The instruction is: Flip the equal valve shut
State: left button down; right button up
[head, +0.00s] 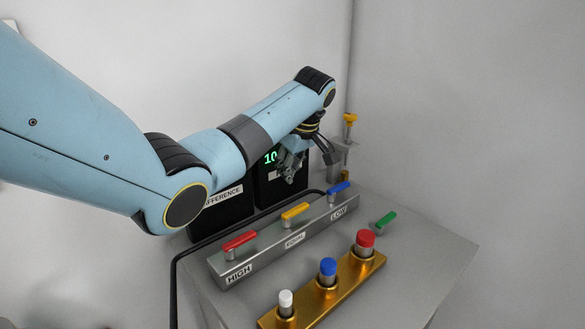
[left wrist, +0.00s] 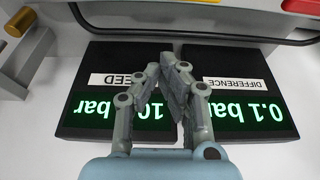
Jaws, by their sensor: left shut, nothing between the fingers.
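The equal valve's yellow lever (head: 296,211) is the middle lever on the grey manifold (head: 268,246), above the label EQUAL. It lies along the manifold's length, like the red lever (head: 240,240) at HIGH and the blue lever (head: 339,188) at LOW. My left gripper (head: 289,178) is behind the manifold, in front of the displays, apart from the yellow lever. In the left wrist view the gripper (left wrist: 170,62) has its fingertips together with nothing between them. My right gripper is in neither view.
Two black displays stand behind the manifold, labelled FEED (left wrist: 125,80) and DIFFERENCE (left wrist: 238,83). A black hose (head: 195,252) runs along the manifold's back. A brass block (head: 345,288) with white, blue and red knobs stands in front. A green lever (head: 385,221) is at right.

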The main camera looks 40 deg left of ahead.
aim_at(295, 215)
pick_arm(q)
jog(key=f, duration=0.2)
jog(key=d+f, duration=0.1)
jog(key=f, duration=0.1)
jog(key=d+f, duration=0.1)
jog(key=f, duration=0.1)
jog(key=shift+s+p, duration=0.1)
jog(key=shift+p, duration=0.2)
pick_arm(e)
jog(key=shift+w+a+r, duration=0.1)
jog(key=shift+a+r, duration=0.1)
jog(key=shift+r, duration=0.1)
pick_arm(q)
jog(key=shift+r, duration=0.1)
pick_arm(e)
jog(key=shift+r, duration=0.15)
pick_arm(q)
jog(key=shift+d+m+p, duration=0.1)
jog(key=shift+m+p, duration=0.2)
jog(key=shift+p, duration=0.2)
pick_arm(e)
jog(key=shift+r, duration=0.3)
